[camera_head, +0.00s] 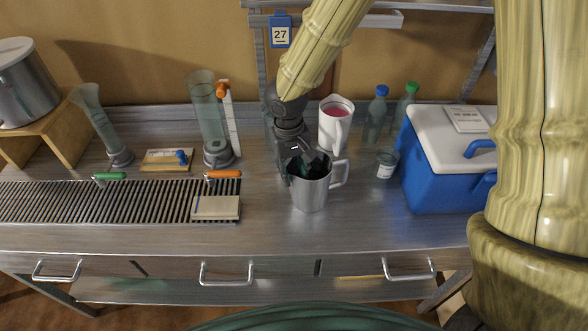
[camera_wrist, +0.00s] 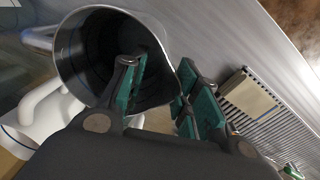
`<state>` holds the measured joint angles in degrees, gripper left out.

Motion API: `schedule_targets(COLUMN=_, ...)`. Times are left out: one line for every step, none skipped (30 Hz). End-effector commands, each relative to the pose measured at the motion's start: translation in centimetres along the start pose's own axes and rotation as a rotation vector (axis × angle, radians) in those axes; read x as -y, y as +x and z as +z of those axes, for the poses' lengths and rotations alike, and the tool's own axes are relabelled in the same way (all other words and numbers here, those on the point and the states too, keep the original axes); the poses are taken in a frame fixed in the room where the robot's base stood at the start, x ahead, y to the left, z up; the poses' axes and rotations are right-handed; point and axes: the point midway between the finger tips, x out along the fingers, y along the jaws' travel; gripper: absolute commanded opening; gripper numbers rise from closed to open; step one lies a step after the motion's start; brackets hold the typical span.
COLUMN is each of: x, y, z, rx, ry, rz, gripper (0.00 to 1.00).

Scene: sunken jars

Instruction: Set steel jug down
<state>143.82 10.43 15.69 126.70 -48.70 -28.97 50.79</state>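The steel jug (camera_head: 310,190) stands upright, as far as I can tell, on the steel counter, in front of the white jug with red contents. Its handle points right in the head view. My gripper (camera_head: 308,165) is over the jug's mouth, pointing down. In the wrist view the steel jug (camera_wrist: 75,50) fills the upper left. My gripper (camera_wrist: 162,75) straddles its wall, one green-padded finger inside the mouth and the other outside. The fingers look apart, with gaps between pads and wall. The jug's base is hidden in the wrist view.
The white jug (camera_head: 333,125) is close behind, with a small jar (camera_head: 386,163) and blue cooler (camera_head: 440,175) to the right. A slatted drain (camera_head: 110,202) with a pale block (camera_head: 215,207) and glass cylinders (camera_head: 208,115) are left. The counter's front strip is clear.

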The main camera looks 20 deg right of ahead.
Motion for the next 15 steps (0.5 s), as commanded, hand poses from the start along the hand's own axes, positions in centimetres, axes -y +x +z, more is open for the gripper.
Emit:
schedule_targets(x=0.0, y=0.0, z=0.0, rx=0.0, ry=0.0, rz=0.0, gripper=0.31)
schedule_targets(x=0.0, y=0.0, z=0.0, rx=0.0, ry=0.0, rz=0.0, gripper=0.31)
schedule_targets(x=0.0, y=-0.1, z=0.0, rx=0.0, ry=0.0, rz=0.0, gripper=0.31)
schedule_targets(x=0.0, y=-0.2, z=0.0, rx=0.0, ry=0.0, rz=-0.001, gripper=0.31)
schedule_targets(x=0.0, y=-0.3, z=0.0, rx=0.0, ry=0.0, rz=-0.001, gripper=0.31)
schedule_targets(x=0.0, y=-0.5, z=0.0, rx=-0.001, ry=0.0, rz=-0.001, gripper=0.31)
schedule_targets(x=0.0, y=-0.6, z=-0.1, rx=-0.002, ry=0.001, rz=-0.001, gripper=0.31)
schedule_targets(x=0.0, y=-0.9, z=-0.1, rx=-0.003, ry=0.001, rz=-0.001, gripper=0.31)
schedule_targets(x=0.0, y=-1.3, z=-0.1, rx=-0.003, ry=0.001, rz=-0.001, gripper=0.31)
schedule_targets(x=0.0, y=-1.6, z=-0.1, rx=-0.003, ry=0.001, rz=-0.001, gripper=0.31)
schedule_targets(x=0.0, y=-2.0, z=-0.1, rx=-0.003, ry=0.001, rz=0.0, gripper=0.31)
schedule_targets(x=0.0, y=-2.6, z=-0.1, rx=-0.004, ry=0.001, rz=0.0, gripper=0.31)
schedule_targets(x=0.0, y=-3.0, z=-0.1, rx=-0.004, ry=0.002, rz=-0.001, gripper=0.31)
schedule_targets(x=0.0, y=-3.4, z=-0.1, rx=-0.003, ry=0.001, rz=-0.001, gripper=0.31)
schedule_targets(x=0.0, y=-4.1, z=-0.1, rx=-0.004, ry=0.001, rz=0.0, gripper=0.31)
